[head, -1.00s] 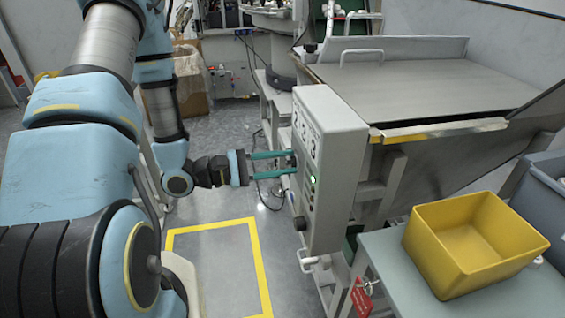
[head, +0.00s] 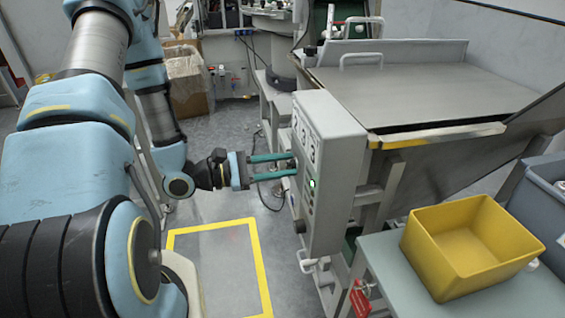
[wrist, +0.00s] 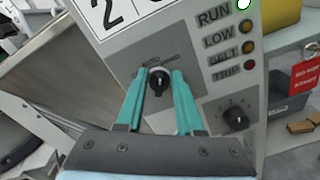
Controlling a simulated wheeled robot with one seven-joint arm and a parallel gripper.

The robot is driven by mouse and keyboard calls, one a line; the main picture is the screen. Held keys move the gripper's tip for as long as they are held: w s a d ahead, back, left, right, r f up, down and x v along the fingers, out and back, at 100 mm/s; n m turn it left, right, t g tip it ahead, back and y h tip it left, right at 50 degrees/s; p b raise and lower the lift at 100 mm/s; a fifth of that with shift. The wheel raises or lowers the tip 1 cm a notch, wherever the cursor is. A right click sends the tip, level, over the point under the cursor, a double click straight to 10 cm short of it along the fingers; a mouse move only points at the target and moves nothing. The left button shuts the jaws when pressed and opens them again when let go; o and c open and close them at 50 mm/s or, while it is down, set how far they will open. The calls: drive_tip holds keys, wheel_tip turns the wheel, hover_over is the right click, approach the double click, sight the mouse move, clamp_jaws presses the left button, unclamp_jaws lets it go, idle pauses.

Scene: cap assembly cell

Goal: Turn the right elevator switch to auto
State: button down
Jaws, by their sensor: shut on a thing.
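The grey control box (head: 325,215) stands upright at the front of the big metal hopper, with a green lit lamp on its face. In the wrist view, a black rotary switch knob (wrist: 159,81) sits on the panel (wrist: 205,95), with a small, partly readable legend above it. My gripper (head: 293,163) reaches the panel from the left. Its two teal fingers, also seen in the wrist view (wrist: 159,76), are shut on the knob, one on each side.
A yellow bin (head: 470,245) stands on a side table at the right. A red tag (head: 360,300) hangs nearby. Yellow-taped floor (head: 225,270) is clear below my arm.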

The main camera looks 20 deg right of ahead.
drive_tip(key=shift+w+r+n+p, duration=0.15)
drive_tip(key=shift+n+p, duration=0.65)
drive_tip(key=shift+n, duration=0.6)
drive_tip(key=shift+w+f+n+p, duration=0.1)
drive_tip(key=shift+n+p, duration=0.7)
drive_tip(key=shift+n, duration=0.6)
drive_tip(key=c, duration=0.6)
unclamp_jaws()
drive_tip(key=shift+o, duration=0.2)
drive_tip(key=w+a+b, duration=0.1)
drive_tip(key=a+b, duration=0.1)
drive_tip(key=a, duration=0.8)
drive_tip(key=shift+w+a, duration=0.15)
drive_tip(key=shift+a, duration=0.25)
